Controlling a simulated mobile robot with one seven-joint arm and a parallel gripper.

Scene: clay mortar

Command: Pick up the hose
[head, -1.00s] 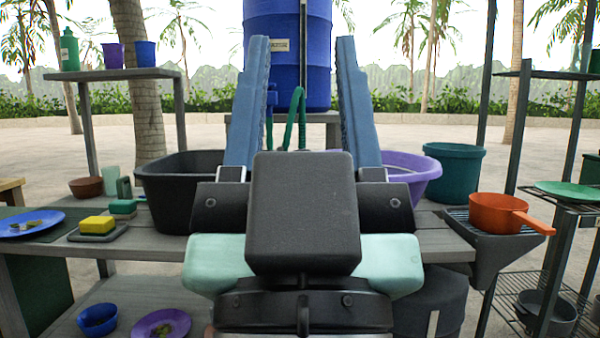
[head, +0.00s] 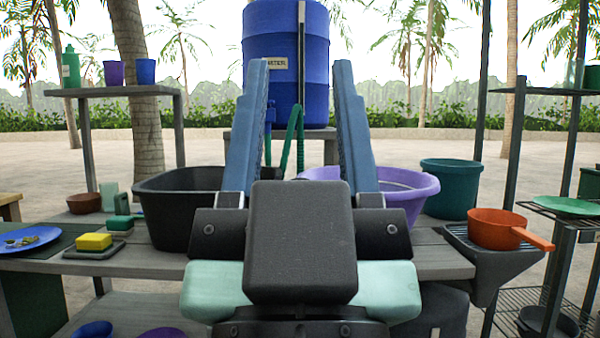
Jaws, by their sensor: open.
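The green hose (head: 292,138) hangs in a loop from the tap area at the front of the blue water barrel (head: 285,65). Part of it drops behind my gripper, and its lower end is hidden. My gripper (head: 300,82) is open, with its two blue fingers pointing up in the picture and spread wide. In the picture the hose shows between the fingers, but they do not touch it; it appears farther back.
A black basin (head: 175,210) and a purple basin (head: 405,195) stand on the grey table (head: 150,258) on either side of my gripper. A teal bucket (head: 449,188) and an orange pan (head: 495,228) are at right. A sponge (head: 94,241) and a blue plate (head: 30,240) lie at left.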

